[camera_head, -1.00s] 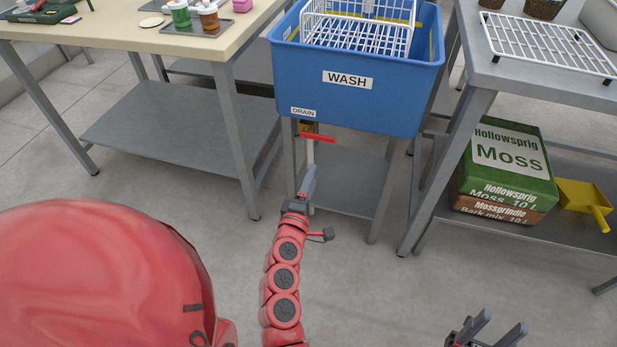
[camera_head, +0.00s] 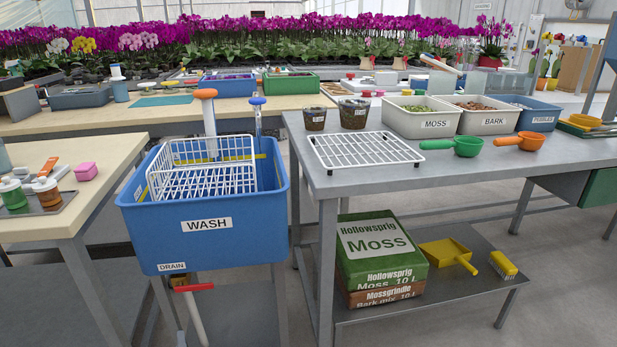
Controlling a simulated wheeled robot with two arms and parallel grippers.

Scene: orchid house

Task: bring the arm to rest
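Neither of my grippers nor any part of my arms shows in the head view now. The blue wash tub (camera_head: 214,239) stands in the left middle, with a white wire basket (camera_head: 203,181) in it. Below its drain label is a red handle (camera_head: 194,288) on a pale pipe. Nothing in the view shows what my grippers hold or whether they are open.
A grey metal table (camera_head: 367,178) to the right bears a white wire rack (camera_head: 366,151), bins and scoops. Its lower shelf (camera_head: 415,302) holds moss bags (camera_head: 384,252), a yellow dustpan (camera_head: 447,255) and a brush. A cream table (camera_head: 97,156) stands left. Floor shows at right.

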